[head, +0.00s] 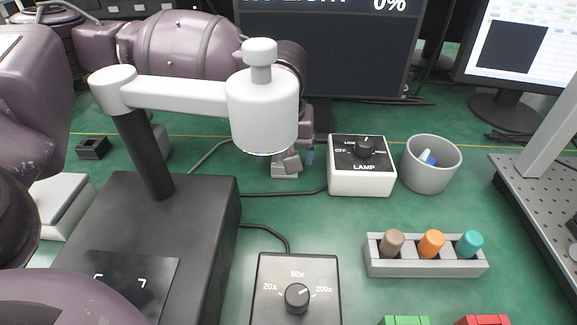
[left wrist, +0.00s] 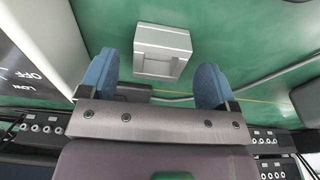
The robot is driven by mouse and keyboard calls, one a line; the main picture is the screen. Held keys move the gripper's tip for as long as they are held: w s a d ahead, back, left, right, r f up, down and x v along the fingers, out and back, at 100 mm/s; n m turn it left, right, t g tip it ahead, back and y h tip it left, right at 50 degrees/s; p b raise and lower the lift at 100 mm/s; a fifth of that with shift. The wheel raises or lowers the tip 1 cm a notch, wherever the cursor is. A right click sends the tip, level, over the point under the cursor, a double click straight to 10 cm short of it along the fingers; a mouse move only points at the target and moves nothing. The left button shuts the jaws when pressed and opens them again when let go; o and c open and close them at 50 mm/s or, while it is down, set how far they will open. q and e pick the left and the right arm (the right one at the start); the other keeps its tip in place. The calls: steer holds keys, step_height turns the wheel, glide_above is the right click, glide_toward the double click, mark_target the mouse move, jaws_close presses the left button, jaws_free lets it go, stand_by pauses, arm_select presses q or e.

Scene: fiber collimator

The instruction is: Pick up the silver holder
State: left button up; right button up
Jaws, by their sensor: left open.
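The silver holder (left wrist: 162,50) is a small, light grey block with a squarish recessed face, seen in the left wrist view on the green table. In the head view it shows as a small grey piece (head: 286,173) below the white microscope head, partly hidden. My left gripper (left wrist: 157,80) is open, with one blue fingertip on each side of the picture and the holder beyond and between them, with gaps on both sides. In the head view the left gripper (head: 285,158) is right at the holder, partly hidden by the microscope head. My right gripper is not in view.
The microscope (head: 262,112) stands in front of the holder. The lamp box (head: 361,184) is close on its right, followed by a grey cup (head: 430,172). A rack (head: 420,267) with three coloured pegs and a zoom dial box (head: 268,275) are nearer. A cable runs close by.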

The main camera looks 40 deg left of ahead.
arm_select(q)
steer(key=shift+w+f, duration=0.1)
steer(key=shift+f, duration=0.85)
steer(key=c, duration=1.1)
steer(key=shift+r, duration=0.15)
